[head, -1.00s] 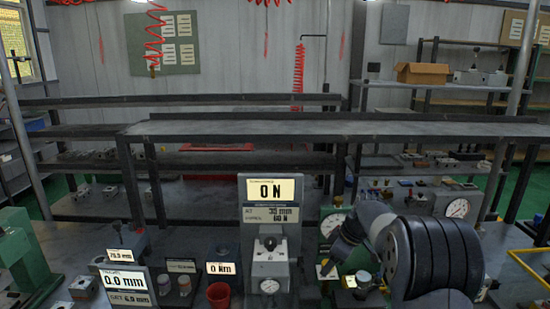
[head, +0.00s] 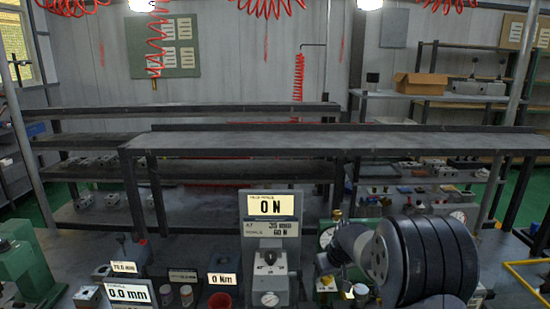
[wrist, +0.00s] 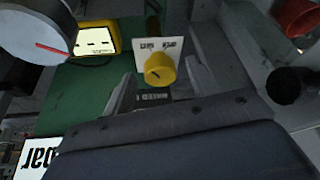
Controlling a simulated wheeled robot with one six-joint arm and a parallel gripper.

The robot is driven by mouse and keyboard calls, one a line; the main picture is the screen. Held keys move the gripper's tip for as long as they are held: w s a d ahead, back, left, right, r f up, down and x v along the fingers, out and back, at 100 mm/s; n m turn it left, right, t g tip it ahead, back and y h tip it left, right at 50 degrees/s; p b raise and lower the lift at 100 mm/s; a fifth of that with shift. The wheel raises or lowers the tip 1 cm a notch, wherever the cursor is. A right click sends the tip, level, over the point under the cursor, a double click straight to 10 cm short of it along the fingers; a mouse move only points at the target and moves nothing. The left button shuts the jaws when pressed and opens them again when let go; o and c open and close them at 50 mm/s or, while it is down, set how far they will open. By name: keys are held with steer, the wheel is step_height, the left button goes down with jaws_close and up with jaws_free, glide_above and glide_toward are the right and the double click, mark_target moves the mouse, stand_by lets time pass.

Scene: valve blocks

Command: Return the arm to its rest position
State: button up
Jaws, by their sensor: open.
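My arm (head: 425,262) is at the lower right in the head view, bent over the bench, with its black ribbed joint nearest the camera. In the wrist view my gripper (wrist: 160,88) is open, one grey finger on each side. A yellow knob (wrist: 160,70) on a white labelled plate shows between and beyond the fingers. I cannot tell how far it is from them. Nothing is held. In the head view the fingertips are hard to make out among the bench fittings.
A force display (head: 270,205) stands over a grey valve block (head: 268,285) left of the arm. A red cup (head: 220,300) and small displays are further left. The wrist view shows a gauge (wrist: 35,25), a yellow meter (wrist: 97,40) and a black knob (wrist: 288,85) close by.

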steer(key=shift+a+r+m+h+p, duration=0.15)
steer(key=shift+m+h+p, duration=0.25)
steer(key=shift+m+p, duration=0.75)
steer(key=b+v, duration=0.2)
steer(key=v, duration=0.6)
steer(key=shift+s, duration=0.2)
steer(key=shift+r+m, duration=0.1)
steer(key=shift+m, duration=0.15)
